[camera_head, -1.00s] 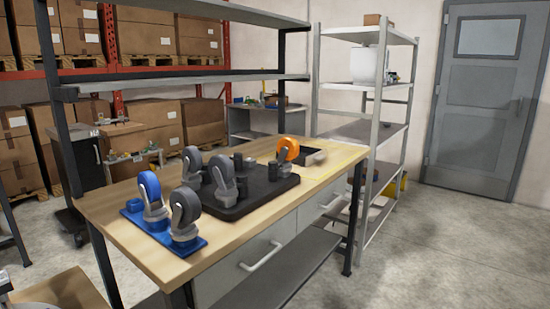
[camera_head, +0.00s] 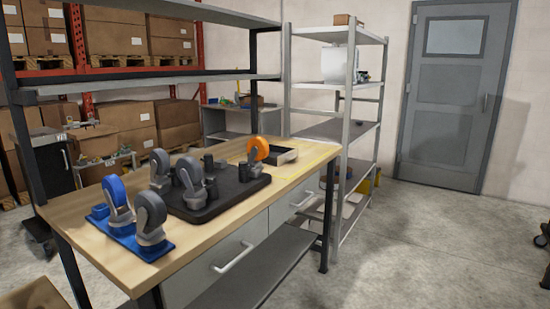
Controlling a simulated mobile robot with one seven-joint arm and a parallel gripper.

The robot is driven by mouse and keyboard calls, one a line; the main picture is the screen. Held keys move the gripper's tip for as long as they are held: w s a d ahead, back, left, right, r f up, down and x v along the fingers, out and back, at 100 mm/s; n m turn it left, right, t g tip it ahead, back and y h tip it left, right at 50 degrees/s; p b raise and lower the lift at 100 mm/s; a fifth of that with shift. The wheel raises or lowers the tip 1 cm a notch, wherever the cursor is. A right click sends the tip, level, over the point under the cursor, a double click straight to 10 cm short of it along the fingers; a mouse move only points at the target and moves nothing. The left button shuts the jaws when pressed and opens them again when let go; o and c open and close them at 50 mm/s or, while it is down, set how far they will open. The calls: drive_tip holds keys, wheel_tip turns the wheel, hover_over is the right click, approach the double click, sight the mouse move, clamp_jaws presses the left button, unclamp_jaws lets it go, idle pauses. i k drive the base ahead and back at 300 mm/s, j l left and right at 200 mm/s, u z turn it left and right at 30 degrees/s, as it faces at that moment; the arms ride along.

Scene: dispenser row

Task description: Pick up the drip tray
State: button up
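A wooden-topped workbench (camera_head: 88,228) stands left of centre. A wide black tray or mat (camera_head: 215,203) lies on it, bearing grey wheel-shaped items (camera_head: 190,178) and several short dark cylinders. A blue plate (camera_head: 120,236) at the near end bears a blue wheel-shaped item (camera_head: 117,196) and a grey one (camera_head: 150,214). I cannot tell for sure which is the drip tray. My gripper is not in view.
The bench has drawers (camera_head: 232,258), a low shelf and dark uprights with upper shelves. A grey shelf rack (camera_head: 350,130) stands beyond its right end. Open concrete floor (camera_head: 430,250) lies to the right, before a grey door (camera_head: 445,100). A dark object (camera_head: 543,240) shows at the right edge.

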sight(276, 154)
drive_tip(key=i+l+z, duration=0.2)
drive_tip(key=i+z, duration=0.2)
drive_tip(key=i, duration=0.65)
drive_tip(key=i+j+z, duration=0.15)
drive_tip(key=i+z, duration=0.2)
drive_tip(key=i, duration=0.7)
drive_tip(key=i+j+z, duration=0.2)
drive_tip(key=i+j, duration=0.35)
drive_tip(key=j, duration=0.15)
